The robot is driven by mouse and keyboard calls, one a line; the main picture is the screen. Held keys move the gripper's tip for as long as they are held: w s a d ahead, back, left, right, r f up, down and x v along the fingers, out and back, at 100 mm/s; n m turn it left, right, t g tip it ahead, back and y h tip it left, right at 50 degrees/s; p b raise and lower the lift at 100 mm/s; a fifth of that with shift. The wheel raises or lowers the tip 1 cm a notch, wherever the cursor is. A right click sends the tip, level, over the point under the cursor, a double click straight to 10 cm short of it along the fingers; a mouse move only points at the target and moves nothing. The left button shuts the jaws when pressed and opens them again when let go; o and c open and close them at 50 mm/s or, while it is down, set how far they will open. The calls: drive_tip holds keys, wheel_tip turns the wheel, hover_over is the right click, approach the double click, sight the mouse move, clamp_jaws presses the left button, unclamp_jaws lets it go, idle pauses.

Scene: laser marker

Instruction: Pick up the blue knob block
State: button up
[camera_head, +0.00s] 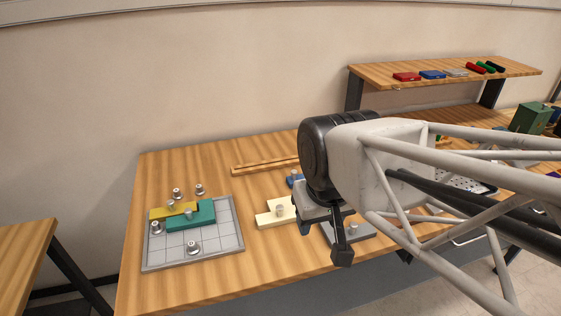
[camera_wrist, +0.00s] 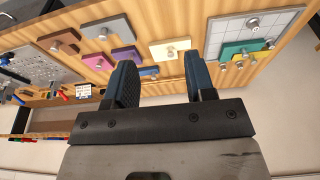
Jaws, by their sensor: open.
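The blue knob block (camera_head: 293,180) lies on the wooden table, mostly hidden behind my arm in the head view. In the wrist view the blue knob block (camera_wrist: 149,71) shows between my fingers in the picture, close to the left finger, with a small metal knob on it. My gripper (camera_wrist: 160,62) is open and empty. In the head view my gripper (camera_head: 342,245) hangs over the front part of the table, to the right of and nearer than the blue block. The gap between fingers and block is hard to judge.
A cream knob block (camera_head: 277,212) lies beside the blue one. Purple (camera_wrist: 125,53), grey (camera_wrist: 116,28) and brown (camera_wrist: 60,41) blocks lie close by. A gridded tray (camera_head: 222,245) holds teal and yellow blocks. A wooden strip (camera_head: 262,165) lies behind, and a raised shelf (camera_head: 385,72) stands back right.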

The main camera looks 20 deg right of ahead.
drive_tip(key=shift+o, duration=0.4)
drive_tip(key=shift+w, duration=0.1)
drive_tip(key=n+g+h, duration=0.4)
drive_tip(key=n, duration=1.1)
hover_over(294, 171)
drive_tip(key=a, duration=0.3)
wheel_tip(294, 171, down, 15)
drive_tip(key=shift+w+d+f, duration=0.1)
drive_tip(key=shift+w+f, duration=0.1)
drive_tip(key=shift+w, duration=0.05)
drive_tip(key=shift+f, duration=0.1)
drive_tip(key=shift+x, duration=1.2)
drive_tip(key=shift+f, duration=0.1)
